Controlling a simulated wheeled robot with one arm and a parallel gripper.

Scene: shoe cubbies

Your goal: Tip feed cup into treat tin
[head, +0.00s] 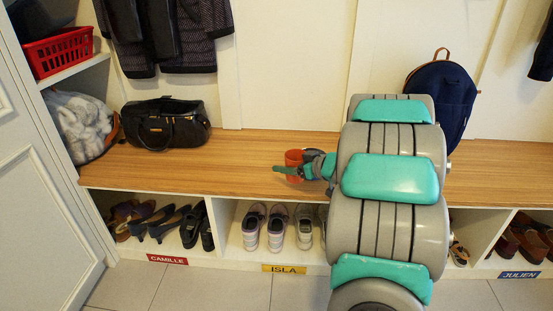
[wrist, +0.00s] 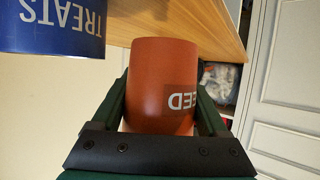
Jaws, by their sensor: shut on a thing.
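The feed cup (wrist: 160,70) is orange-red with white lettering, partly hidden by my gripper. My gripper (wrist: 163,92) is shut on it, with one dark green finger on each side. The cup (head: 293,158) also shows in the head view, roughly upright at the bench, in front of my arm. The treat tin (wrist: 45,25) is blue with white lettering that reads upside down, like the cup's. It stands at the upper left of the wrist view, apart from the cup and cut off by the frame. I cannot make out the tin clearly in the head view.
The wooden bench top (head: 245,170) is clear left of the cup. A black bag (head: 166,124) sits farther left, and a navy backpack (head: 440,100) stands right of my arm. Cubbies with shoes lie below. A red basket (head: 58,51) is on the left shelf.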

